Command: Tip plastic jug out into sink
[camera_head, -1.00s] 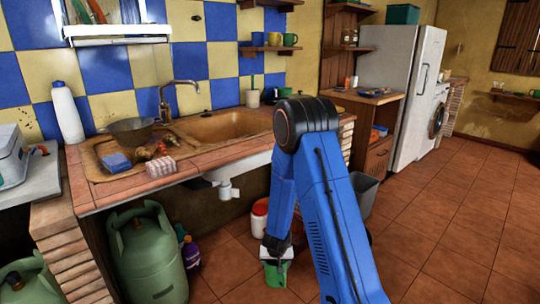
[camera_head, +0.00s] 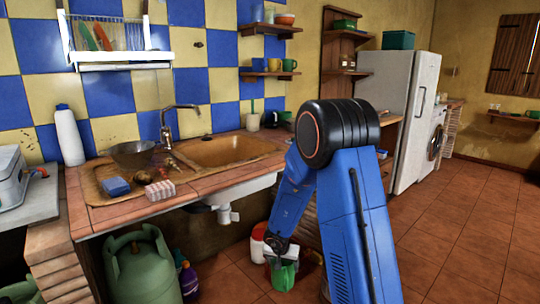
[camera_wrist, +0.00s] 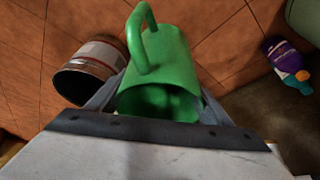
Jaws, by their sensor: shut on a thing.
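The green plastic jug (camera_head: 284,275) is low, near the floor in front of the counter. In the wrist view the jug (camera_wrist: 165,65) shows its handle and its open mouth, with a dark inside. My gripper (camera_head: 277,258) is shut on the jug. What the jug holds, if anything, cannot be told. The sink (camera_head: 232,151) is a tan basin set in the tiled counter, above and to the left of the jug. A curved tap (camera_head: 168,115) stands behind it.
A white tub (camera_head: 257,240) with a red top stands by the jug. A metal can (camera_wrist: 90,72) is close to the jug in the wrist view. A purple bottle (camera_head: 189,280) and a gas cylinder (camera_head: 145,270) stand under the counter. Floor (camera_head: 470,210) is clear at right.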

